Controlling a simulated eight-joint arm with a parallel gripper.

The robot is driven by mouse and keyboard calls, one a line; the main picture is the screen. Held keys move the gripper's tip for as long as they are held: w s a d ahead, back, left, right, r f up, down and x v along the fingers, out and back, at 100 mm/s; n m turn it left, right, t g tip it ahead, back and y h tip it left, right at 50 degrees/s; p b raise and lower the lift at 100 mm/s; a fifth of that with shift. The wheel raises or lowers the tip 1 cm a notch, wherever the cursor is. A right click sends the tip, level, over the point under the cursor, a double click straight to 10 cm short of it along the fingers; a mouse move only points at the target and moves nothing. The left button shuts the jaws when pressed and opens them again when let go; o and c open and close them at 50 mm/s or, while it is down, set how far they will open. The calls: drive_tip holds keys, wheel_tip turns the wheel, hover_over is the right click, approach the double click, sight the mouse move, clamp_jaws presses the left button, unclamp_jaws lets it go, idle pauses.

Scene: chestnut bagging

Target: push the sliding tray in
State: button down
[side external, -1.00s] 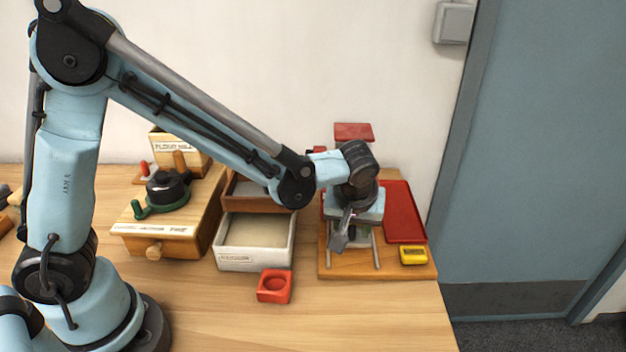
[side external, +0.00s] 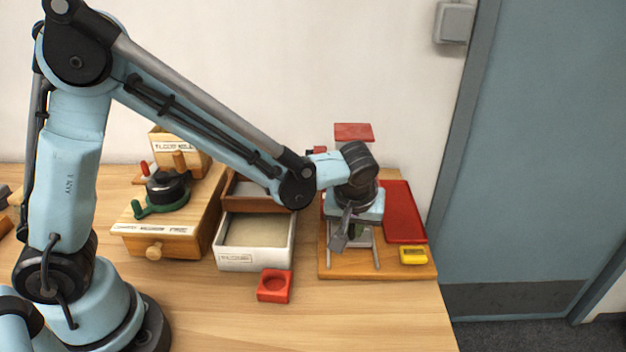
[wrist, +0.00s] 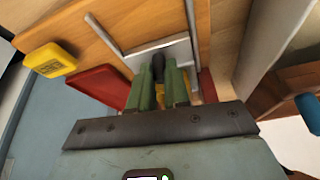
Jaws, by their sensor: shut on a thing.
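The sliding tray shows in the wrist view as a pale grey plate (wrist: 178,49) between two thin metal rails (wrist: 103,34). A dark knob (wrist: 158,66) stands at its middle. My gripper (wrist: 160,82) has its green fingers closed around this knob. In the side view my gripper (side external: 357,236) is low over the wooden base board (side external: 330,271), between the rails. My wrist and fingers hide much of the tray there. How far the tray sits along its rails is hard to tell.
A red tray (side external: 404,212) and a yellow box (side external: 413,255) lie right of the rails. A white box (side external: 255,265) and a red block with a round hollow (side external: 274,287) stand to the left. A red plate (side external: 353,132) rises behind. The table front is clear.

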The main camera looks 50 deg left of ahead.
drive_tip(key=shift+w+a, duration=1.15)
drive_tip(key=c, duration=1.1)
unclamp_jaws()
drive_tip(key=v, duration=1.2)
